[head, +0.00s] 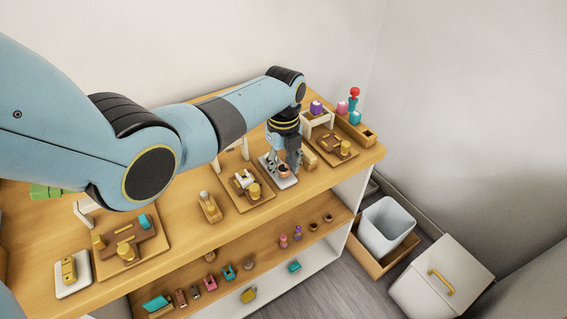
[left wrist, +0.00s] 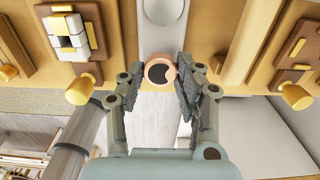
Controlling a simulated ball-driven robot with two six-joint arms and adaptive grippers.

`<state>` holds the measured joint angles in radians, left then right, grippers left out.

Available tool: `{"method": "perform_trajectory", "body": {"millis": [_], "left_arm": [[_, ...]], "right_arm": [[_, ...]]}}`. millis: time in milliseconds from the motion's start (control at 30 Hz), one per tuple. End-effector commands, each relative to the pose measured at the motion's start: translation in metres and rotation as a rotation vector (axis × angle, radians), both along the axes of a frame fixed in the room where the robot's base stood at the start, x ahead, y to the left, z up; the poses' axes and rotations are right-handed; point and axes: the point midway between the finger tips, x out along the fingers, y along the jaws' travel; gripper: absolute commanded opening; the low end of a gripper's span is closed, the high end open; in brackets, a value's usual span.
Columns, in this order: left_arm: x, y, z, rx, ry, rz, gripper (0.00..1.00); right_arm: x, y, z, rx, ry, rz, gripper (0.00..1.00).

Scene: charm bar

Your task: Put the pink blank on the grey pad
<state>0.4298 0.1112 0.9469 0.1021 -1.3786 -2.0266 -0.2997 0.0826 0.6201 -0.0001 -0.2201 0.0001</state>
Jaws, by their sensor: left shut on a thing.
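My left gripper (head: 285,168) is shut on a round copper-pink piece (left wrist: 160,72) with a dark round centre. The piece also shows in the head view (head: 285,173), low between the fingers and over a pale plate (head: 288,184). I cannot tell whether it touches that plate. In the left wrist view a pale strip with a round grey face (left wrist: 163,9) lies just beyond the piece. A small pink piece (head: 342,107) stands at the back right of the bench. I cannot tell for certain which piece is the pink blank. My right gripper is not in view.
Wooden boards with brass knobs stand on both sides of the gripper, at left (head: 240,190) and right (head: 334,152). A purple piece (head: 316,107) sits on a white stand at the back. The lower shelf (head: 262,268) holds several small pieces. A white bin (head: 388,228) stands on the floor.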

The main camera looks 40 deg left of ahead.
Motion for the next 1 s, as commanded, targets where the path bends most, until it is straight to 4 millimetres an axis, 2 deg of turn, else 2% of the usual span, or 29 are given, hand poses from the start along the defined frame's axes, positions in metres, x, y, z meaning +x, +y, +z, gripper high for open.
{"method": "perform_trajectory", "body": {"millis": [1000], "left_arm": [[0.0002,-0.0002,-0.0073,0.0,0.0,0.0,0.1]], "right_arm": [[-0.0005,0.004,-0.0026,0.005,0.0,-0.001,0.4]]}}
